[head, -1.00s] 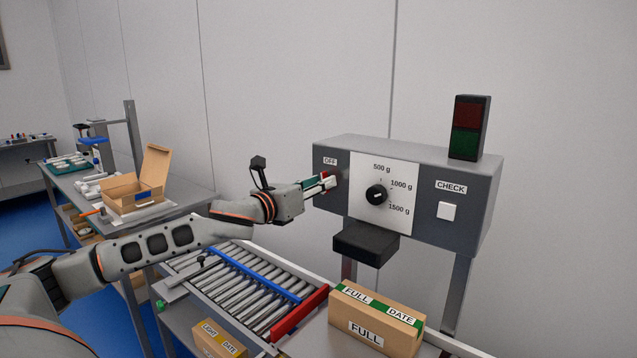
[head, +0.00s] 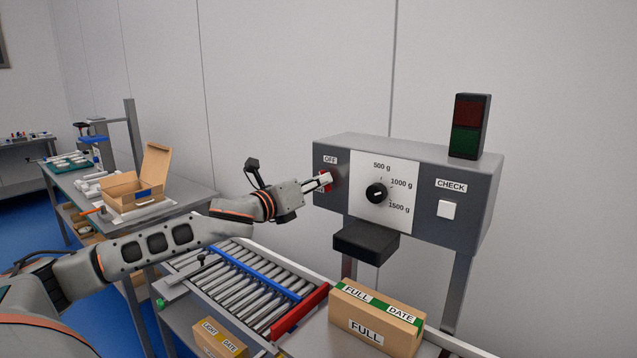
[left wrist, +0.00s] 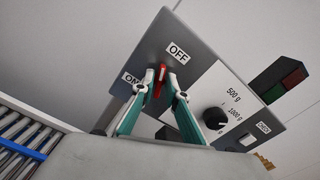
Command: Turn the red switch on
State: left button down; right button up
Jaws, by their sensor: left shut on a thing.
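The red switch (head: 328,179) is on the left end of the grey control box (head: 400,148), beside the dial plate. The OFF label (head: 330,160) is above it; the ON label is mostly hidden by my gripper in the head view. In the left wrist view the red switch (left wrist: 161,74) stands between the OFF label (left wrist: 178,53) and the ON label (left wrist: 131,79). My left gripper (left wrist: 158,90) is shut on the switch, with a fingertip on each side; it also shows in the head view (head: 322,181). My right gripper is out of view.
A black dial (head: 376,193) and a white CHECK button (head: 447,210) are right of the switch. A black block (head: 366,242) juts out below the box. A roller conveyor (head: 235,280) and a FULL carton (head: 376,316) are lower down.

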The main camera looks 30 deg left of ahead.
pick_arm(q)
jog(key=n, duration=1.2)
jog(key=shift+a+f+n, duration=0.2)
jog(key=shift+n, duration=0.2)
dwell(0.3)
jog(key=c, duration=2.1)
grip_release()
jog(key=shift+s+a, duration=0.15)
jog(key=shift+s, duration=1.85)
jog(key=shift+s+a, duration=0.15)
jog(key=shift+s, duration=1.85)
jog(key=shift+s+a, duration=0.15)
jog(key=shift+s, duration=1.85)
